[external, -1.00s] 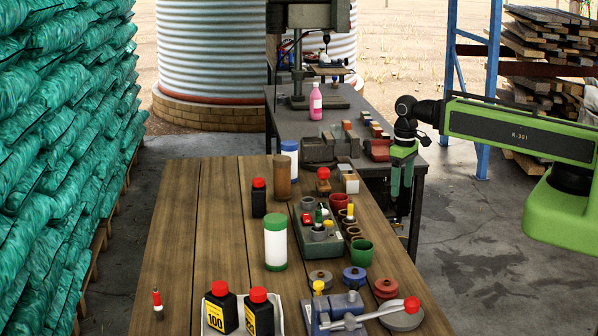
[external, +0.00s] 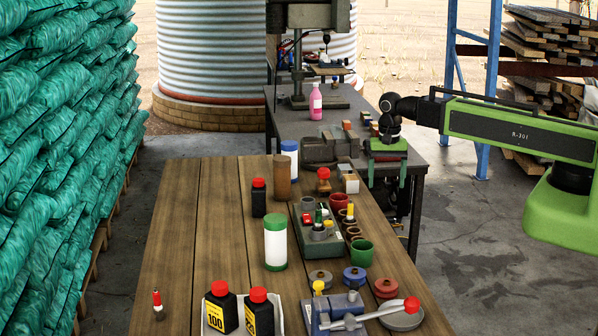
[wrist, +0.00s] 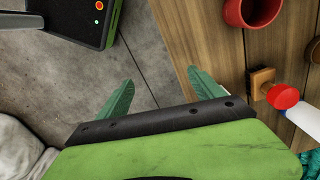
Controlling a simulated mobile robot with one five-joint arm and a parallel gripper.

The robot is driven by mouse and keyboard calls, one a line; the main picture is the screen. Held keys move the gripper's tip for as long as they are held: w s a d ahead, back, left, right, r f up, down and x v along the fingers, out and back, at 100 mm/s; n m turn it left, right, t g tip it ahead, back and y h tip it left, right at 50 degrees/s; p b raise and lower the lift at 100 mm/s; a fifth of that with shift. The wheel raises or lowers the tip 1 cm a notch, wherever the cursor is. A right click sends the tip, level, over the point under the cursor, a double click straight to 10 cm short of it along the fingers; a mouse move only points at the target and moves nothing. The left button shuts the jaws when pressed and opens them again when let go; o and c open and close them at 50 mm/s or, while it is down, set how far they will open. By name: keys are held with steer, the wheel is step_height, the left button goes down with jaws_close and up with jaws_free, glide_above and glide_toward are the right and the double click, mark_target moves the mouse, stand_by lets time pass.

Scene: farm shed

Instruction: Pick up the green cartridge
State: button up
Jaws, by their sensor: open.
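A white cylinder with green ends (external: 276,243), which looks like the green cartridge, stands upright on the wooden table, left of the small parts tray. A much smaller green piece (external: 318,215) stands in that tray. My gripper (external: 388,182) is beyond the table's right edge, up and to the right of the cylinder and well apart from it. In the wrist view my gripper (wrist: 162,80) has its two green fingers spread, with nothing between them but grey floor. The white cylinder with green ends is not clearly seen in the wrist view.
The parts tray (external: 322,243), a green cup (external: 362,252) and a red cup (external: 339,203) lie between my gripper and the cylinder. A white tray (external: 281,320) with black bottles and a blue clamp (external: 335,305) are in front. The table's left side is mostly clear.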

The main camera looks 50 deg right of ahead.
steer(key=w+a+r+m+p, duration=0.4)
steer(key=w+a+r+m, duration=0.1)
steer(key=w+a, duration=0.4)
steer(key=p, duration=1.3)
glide_toward(277, 218)
step_height(277, 218, down, 10)
steer(key=b, duration=1.2)
steer(key=shift+b, duration=0.4)
steer(key=f+b, duration=0.5)
steer(key=shift+w+a+f, duration=0.15)
steer(key=shift+a+f, duration=0.05)
steer(key=shift+r, duration=0.2)
steer(key=shift+c, duration=0.4)
steer(key=c, duration=1.5)
